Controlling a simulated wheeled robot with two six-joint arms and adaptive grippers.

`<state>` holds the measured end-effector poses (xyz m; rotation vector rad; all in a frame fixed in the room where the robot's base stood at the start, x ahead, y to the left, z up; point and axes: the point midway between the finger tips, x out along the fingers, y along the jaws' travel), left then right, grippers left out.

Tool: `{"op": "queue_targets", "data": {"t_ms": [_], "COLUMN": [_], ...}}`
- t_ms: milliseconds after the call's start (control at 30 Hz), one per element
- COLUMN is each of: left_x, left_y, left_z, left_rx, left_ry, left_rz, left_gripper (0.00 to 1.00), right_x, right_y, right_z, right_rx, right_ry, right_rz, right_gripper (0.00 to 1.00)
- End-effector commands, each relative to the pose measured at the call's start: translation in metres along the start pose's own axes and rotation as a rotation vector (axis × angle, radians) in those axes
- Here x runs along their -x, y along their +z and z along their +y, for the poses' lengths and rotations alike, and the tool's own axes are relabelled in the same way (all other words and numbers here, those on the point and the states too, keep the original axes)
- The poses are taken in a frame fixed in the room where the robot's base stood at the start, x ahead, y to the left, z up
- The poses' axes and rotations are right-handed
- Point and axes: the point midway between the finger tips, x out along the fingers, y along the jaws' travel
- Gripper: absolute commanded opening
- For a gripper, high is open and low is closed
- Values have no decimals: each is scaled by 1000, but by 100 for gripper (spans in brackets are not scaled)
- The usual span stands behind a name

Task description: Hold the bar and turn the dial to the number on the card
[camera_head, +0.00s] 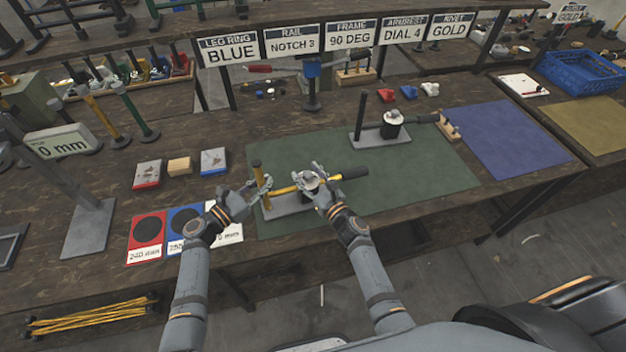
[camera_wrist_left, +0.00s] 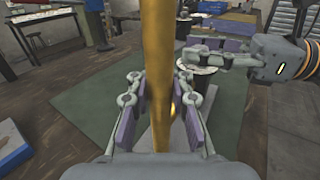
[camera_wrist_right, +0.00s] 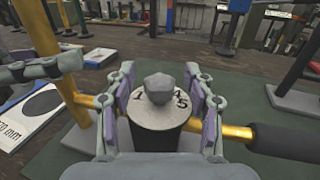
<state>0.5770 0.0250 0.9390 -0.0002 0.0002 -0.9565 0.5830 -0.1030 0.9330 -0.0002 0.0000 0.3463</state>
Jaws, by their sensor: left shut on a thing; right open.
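The yellow upright bar (camera_head: 257,170) stands at the left end of a grey base on the green mat. My left gripper (camera_head: 263,187) is shut on it; the bar runs between the fingers in the left wrist view (camera_wrist_left: 158,75). The dial (camera_head: 310,182) has a grey knob (camera_wrist_right: 158,88) on a pale numbered face (camera_wrist_right: 155,113); a 1 and a 5 show, other marks are partly hidden. My right gripper (camera_head: 318,180) is open, with its fingers on either side of the knob. The armrest card (camera_head: 403,30) reads DIAL 4.
A yellow rod with a black grip (camera_head: 355,173) extends right from the dial. A second dial fixture with a black post (camera_head: 385,134) stands farther back. Red and blue cards (camera_head: 146,228) lie left of the green mat (camera_head: 440,170).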

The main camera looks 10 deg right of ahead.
Motion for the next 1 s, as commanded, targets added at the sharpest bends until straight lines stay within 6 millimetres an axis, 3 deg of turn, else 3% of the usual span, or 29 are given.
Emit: {"op": "queue_targets", "data": {"t_ms": [300,500,633,1000], "left_x": [0,0,0,0], "left_y": [0,0,0,0], "left_z": [0,0,0,0], "left_rx": [1,0,0,0], "left_ry": [0,0,0,0], "left_rz": [0,0,0,0], "left_gripper": [0,0,0,0], "right_x": [71,106,115,117], "right_y": [-2,-1,-1,0], "right_z": [0,0,0,-2], "right_rx": [1,0,0,3], "right_ry": [1,1,1,19], "right_rz": [5,3,2,1], "right_gripper": [54,54,54,54]}}
